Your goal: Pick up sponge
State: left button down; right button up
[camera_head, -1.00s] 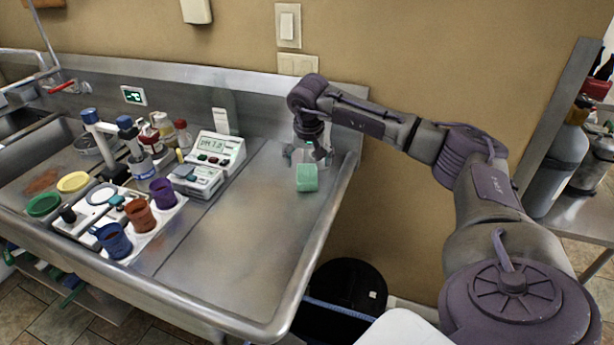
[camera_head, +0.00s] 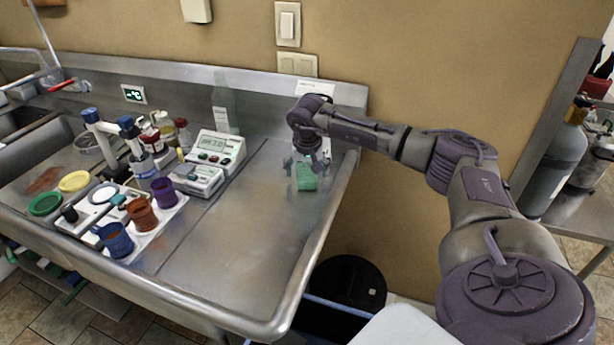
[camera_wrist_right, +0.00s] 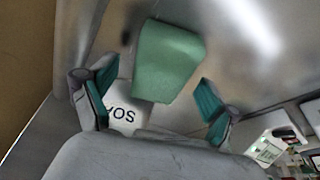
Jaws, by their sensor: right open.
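The green sponge (camera_head: 307,178) lies on the metal counter near its right end in the head view. My right gripper (camera_head: 304,168) is open above and just behind it, with its fingers pointing down. In the right wrist view the sponge (camera_wrist_right: 166,60) shows beyond the open right gripper (camera_wrist_right: 156,102), in front of the gap between the teal-padded fingers. I cannot tell whether a finger touches the sponge. My left gripper does not show.
A white label with dark letters (camera_wrist_right: 124,118) shows near the sponge. To the left stand a pH meter (camera_head: 215,149), bottles and a white tray with coloured cups (camera_head: 141,215). The counter's front middle (camera_head: 235,235) is clear. A black bin (camera_head: 345,285) stands below on the floor.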

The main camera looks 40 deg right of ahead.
jog(key=shift+f, duration=0.1)
jog(key=c, duration=0.9)
jog(key=shift+c, duration=0.2)
